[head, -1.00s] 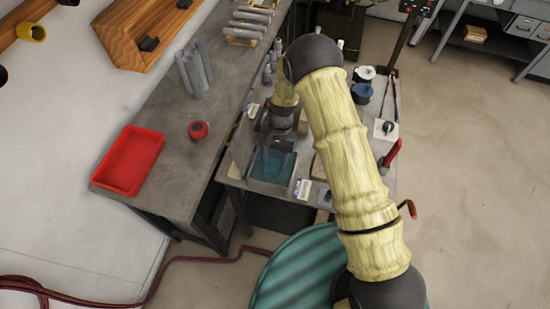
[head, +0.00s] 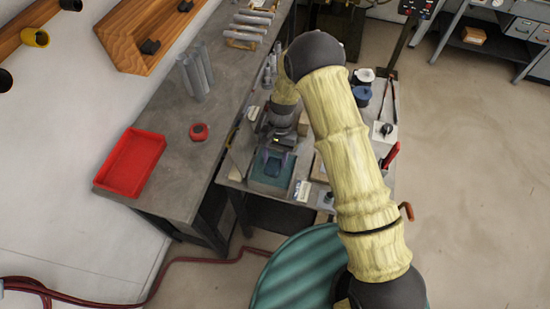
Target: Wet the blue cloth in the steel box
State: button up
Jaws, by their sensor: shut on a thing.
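The steel box (head: 290,183) stands on the near end of the lower table, with teal liquid (head: 258,172) inside. My gripper (head: 274,164) points down over the box, its fingers within the box's outline. It is shut on a small dark blue thing (head: 273,167), which looks like the blue cloth. The cloth is small and partly hidden by the fingers. I cannot tell how deep it reaches into the liquid.
A red tray (head: 107,180) and a red round thing (head: 199,132) lie on the grey bench at left. Small labelled items (head: 303,190) stand right of the box. Dark blue and white pots (head: 361,94) stand farther back. My arm hides part of the table.

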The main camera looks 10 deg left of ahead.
jog(key=shift+r+p, duration=1.35)
jog(key=shift+r, duration=1.05)
notch_tip(320, 180, up, 6)
jog(key=p, duration=0.3)
jog(key=shift+p, duration=0.4)
